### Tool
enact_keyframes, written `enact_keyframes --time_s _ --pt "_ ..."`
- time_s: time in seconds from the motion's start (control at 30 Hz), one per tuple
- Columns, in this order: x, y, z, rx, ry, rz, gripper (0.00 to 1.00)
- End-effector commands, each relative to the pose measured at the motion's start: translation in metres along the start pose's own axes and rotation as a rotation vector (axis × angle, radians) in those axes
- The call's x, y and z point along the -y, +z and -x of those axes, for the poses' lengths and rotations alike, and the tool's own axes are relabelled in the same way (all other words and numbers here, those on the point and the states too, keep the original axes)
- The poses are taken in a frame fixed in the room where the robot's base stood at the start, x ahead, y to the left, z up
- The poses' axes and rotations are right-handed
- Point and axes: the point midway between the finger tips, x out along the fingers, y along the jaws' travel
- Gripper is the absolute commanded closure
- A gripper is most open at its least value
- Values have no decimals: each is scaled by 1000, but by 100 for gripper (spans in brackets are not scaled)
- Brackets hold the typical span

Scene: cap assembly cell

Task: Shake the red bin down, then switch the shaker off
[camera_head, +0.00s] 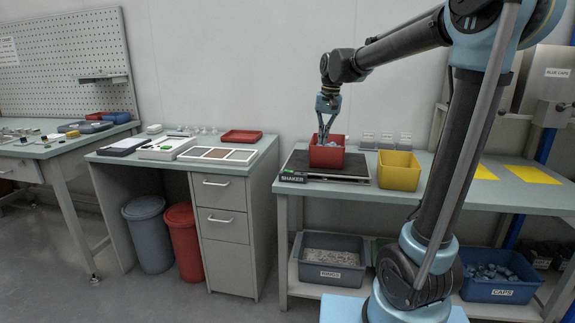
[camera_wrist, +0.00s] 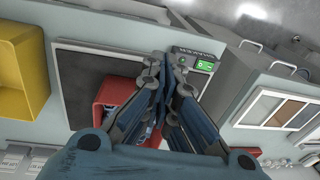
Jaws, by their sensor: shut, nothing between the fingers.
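The red bin (camera_head: 327,156) stands upright on the dark plate of the shaker (camera_head: 356,170), on the right bench. Small bluish-grey parts show inside it. The bin also shows in the wrist view (camera_wrist: 112,92), partly hidden by my fingers. The shaker's control box (camera_head: 292,178), labelled SHAKER, sits at the plate's front left corner. In the wrist view a green light shows on the box (camera_wrist: 204,66). My gripper (camera_head: 323,139) points down over the bin area, shut and empty. In the wrist view my fingertips (camera_wrist: 160,62) appear between the bin and the control box.
A yellow bin (camera_head: 399,171) stands right of the shaker. Small grey holders (camera_head: 385,139) stand behind it. Yellow mats (camera_head: 533,175) lie farther right. A drawer bench with trays (camera_head: 218,153) stands left, across a gap. A RINGS bin (camera_head: 331,262) and a CAPS bin (camera_head: 500,283) sit below.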

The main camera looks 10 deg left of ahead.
Motion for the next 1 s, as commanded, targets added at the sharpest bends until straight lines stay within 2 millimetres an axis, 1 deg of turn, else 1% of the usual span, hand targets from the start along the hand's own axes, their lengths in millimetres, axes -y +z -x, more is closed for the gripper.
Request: enact_keyframes --time_s 0.03,0.2,0.5,0.6,0.7,0.8,1.0 --pt "10 -6 0 4 -1 2 100" --pt "38 -23 -1 16 -5 -2 100" --pt "90 -48 -7 38 -8 -8 100" --pt "104 -54 -9 44 -9 -11 100" --pt "115 -58 -12 49 -9 -12 100" --pt "122 -61 -13 52 -9 -13 100" --pt "126 -62 -14 54 -10 -15 100"
